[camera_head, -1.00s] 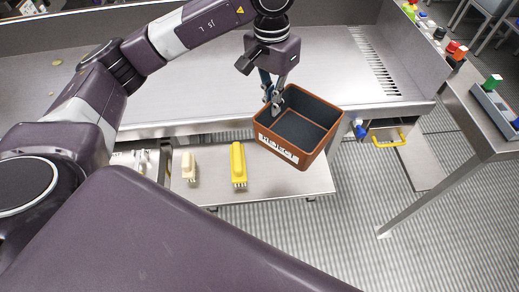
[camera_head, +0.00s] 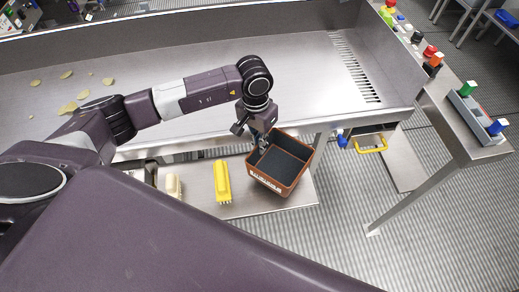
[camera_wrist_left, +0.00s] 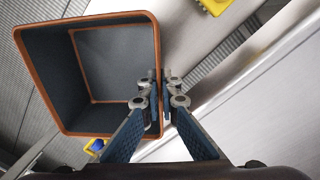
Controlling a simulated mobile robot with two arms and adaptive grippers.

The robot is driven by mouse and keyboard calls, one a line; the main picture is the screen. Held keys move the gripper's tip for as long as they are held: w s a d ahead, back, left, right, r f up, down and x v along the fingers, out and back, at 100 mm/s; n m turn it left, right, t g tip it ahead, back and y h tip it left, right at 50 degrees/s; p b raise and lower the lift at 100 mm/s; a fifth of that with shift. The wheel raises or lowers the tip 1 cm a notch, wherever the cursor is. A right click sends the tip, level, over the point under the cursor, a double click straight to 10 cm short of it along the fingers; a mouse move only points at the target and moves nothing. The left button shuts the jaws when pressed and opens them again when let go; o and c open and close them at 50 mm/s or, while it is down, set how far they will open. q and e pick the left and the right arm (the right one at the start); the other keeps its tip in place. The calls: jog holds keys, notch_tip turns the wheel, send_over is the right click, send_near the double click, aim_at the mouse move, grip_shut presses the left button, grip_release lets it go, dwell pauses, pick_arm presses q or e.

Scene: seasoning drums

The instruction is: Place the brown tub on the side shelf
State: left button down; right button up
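The brown tub (camera_head: 282,187) is open-topped and empty, with a dark inside and an orange-brown rim. It is upright, over the right end of the low steel side shelf (camera_head: 200,178). I cannot tell whether its base touches the shelf. My left gripper (camera_head: 263,146) is shut on the tub's back left wall. In the left wrist view, the fingers (camera_wrist_left: 160,95) pinch the wall of the tub (camera_wrist_left: 88,122) from both sides near its rim. My right gripper is not in view.
A yellow brush (camera_head: 222,182) and a cream brush (camera_head: 173,186) lie on the shelf left of the tub. The wide steel conveyor table (camera_head: 300,75) stands behind. A yellow handle (camera_head: 371,149) sits under the table.

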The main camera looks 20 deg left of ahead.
aim_at(260, 157)
pick_arm(q)
jog(key=shift+f, duration=0.3)
notch_tip(260, 157, down, 4)
jog(key=shift+r+p, duration=0.25)
jog(key=shift+p, duration=0.4)
jog(key=shift+f, duration=0.4)
jog(key=c, duration=2.2)
grip_release()
jog(key=shift+o, duration=0.2)
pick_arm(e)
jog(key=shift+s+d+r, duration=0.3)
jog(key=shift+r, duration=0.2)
pick_arm(q)
jog(key=shift+r, duration=0.1)
